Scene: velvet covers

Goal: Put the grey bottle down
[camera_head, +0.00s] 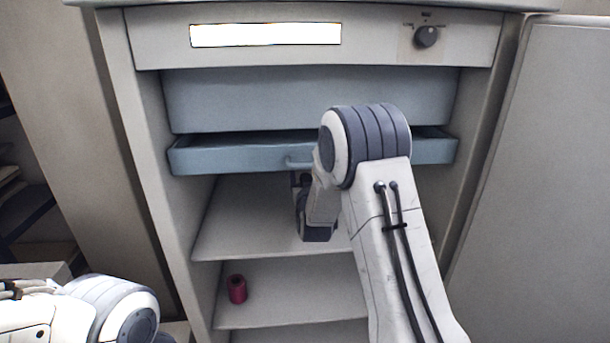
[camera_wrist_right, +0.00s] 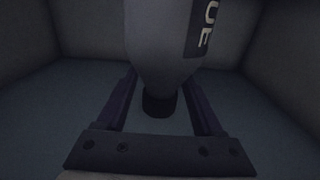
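The grey bottle (camera_wrist_right: 165,45) shows close up in the right wrist view, with a dark label with light letters and a black end (camera_wrist_right: 160,104) towards the bottom of the picture. The fingers of my right gripper (camera_wrist_right: 164,85) lie along both sides of the bottle and seem to touch it; it looks shut on it. In the head view my right arm reaches to the open cabinet, and its own links hide the fingertips and the bottle. My left arm shows at the lower left, but its gripper is out of the picture.
A blue drawer (camera_head: 235,158) stands slightly out above the open shelf (camera_head: 240,215). A dark red spool-like thing (camera_head: 237,289) stands on the lower shelf (camera_head: 300,300). Cabinet side walls (camera_head: 150,150) bound the space. The left part of the upper shelf is clear.

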